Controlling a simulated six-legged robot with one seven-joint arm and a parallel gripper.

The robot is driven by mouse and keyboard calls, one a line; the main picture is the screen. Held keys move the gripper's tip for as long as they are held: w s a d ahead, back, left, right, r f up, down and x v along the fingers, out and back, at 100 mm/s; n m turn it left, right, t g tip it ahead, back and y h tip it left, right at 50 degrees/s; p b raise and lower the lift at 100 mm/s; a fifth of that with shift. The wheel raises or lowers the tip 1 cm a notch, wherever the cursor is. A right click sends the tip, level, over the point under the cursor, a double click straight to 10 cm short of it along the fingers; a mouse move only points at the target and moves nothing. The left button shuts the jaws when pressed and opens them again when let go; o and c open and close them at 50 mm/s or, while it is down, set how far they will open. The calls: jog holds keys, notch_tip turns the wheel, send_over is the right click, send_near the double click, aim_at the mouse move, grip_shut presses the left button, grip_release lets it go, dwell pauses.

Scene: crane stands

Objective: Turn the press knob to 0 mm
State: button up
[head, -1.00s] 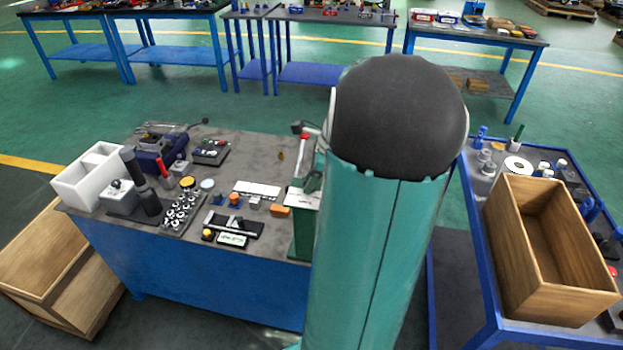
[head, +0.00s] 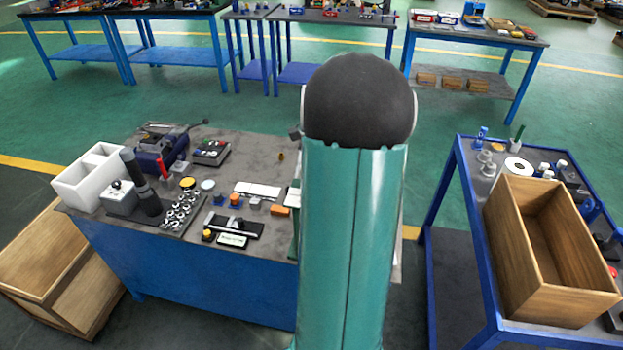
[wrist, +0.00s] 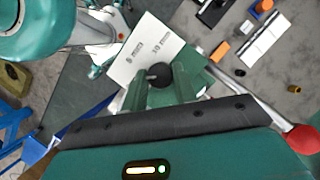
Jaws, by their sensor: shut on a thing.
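The press knob (wrist: 160,72) is a dark round knob with a small light pointer, in the middle of the wrist view. It sits by a white plate (wrist: 146,48) with small printed marks that I cannot read. My gripper (wrist: 162,88) is shut on the knob, its two green fingers on either side. A green part of the press (wrist: 205,80) shows beside the knob. In the head view my arm hides the knob, my gripper and most of the press.
A lever with a red ball end (wrist: 303,139) lies close to the right of my gripper. An orange block (wrist: 219,51) and several tools lie on the grey bench top (head: 255,150). A side table at right holds an open wooden box (head: 505,255).

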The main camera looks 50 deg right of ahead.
jog(key=shift+w+n+g, duration=0.1)
jog(key=shift+n+g, duration=0.6)
jog(key=shift+n, duration=1)
jog(key=o, duration=1)
jog(key=shift+c, duration=0.2)
jog(key=shift+d+r, duration=0.1)
jog(key=shift+r, duration=0.05)
jog(key=v, duration=1.3)
jog(key=shift+d+r, duration=0.15)
jog(key=shift+r, duration=0.1)
jog(key=shift+w, duration=0.15)
